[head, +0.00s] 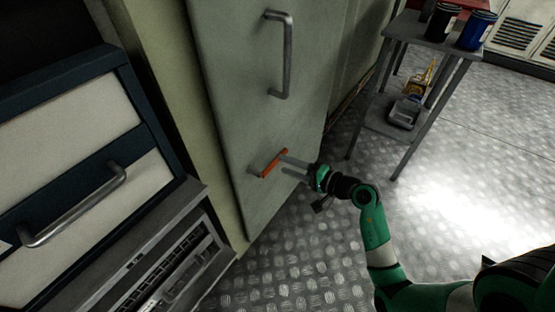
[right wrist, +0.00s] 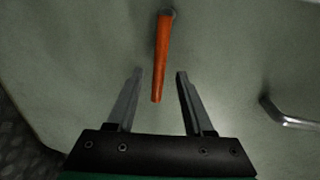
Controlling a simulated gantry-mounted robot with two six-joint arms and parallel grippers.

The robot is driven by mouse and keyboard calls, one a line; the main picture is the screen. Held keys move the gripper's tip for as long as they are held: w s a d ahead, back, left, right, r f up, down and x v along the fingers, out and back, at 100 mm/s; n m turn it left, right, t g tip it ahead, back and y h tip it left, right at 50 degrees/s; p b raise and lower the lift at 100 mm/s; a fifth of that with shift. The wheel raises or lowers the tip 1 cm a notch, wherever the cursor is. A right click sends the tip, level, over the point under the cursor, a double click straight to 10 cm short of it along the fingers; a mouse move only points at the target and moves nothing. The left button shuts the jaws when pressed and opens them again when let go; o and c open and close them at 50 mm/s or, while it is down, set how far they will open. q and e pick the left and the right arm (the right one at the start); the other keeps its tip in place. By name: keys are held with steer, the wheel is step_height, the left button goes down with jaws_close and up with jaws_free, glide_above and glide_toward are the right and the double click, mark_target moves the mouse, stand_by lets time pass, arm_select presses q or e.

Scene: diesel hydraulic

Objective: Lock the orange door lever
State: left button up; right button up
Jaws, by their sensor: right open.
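The orange door lever (head: 273,163) sits low on a pale grey-green cabinet door (head: 240,90). In the head view it slants, its upper right end near my gripper's fingers. My right gripper (head: 283,165) comes in from the right, its fingers pointing at the lever. In the right wrist view the lever (right wrist: 162,60) hangs from a dark pivot at the top, nearly upright, and its free end lies between the two open fingers (right wrist: 157,75). I cannot tell whether either finger touches it. My left gripper is not in view.
A metal grab handle (head: 287,55) is fixed higher on the door. A dark-framed panel with a bar handle (head: 75,205) stands at the left. A grey shelf table (head: 430,45) with cans stands at the upper right. The patterned metal floor (head: 300,265) is clear.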

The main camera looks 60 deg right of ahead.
steer(key=v, duration=0.6)
steer(key=shift+s+p, duration=0.35)
steer(key=shift+s, duration=0.05)
steer(key=shift+a, duration=0.1)
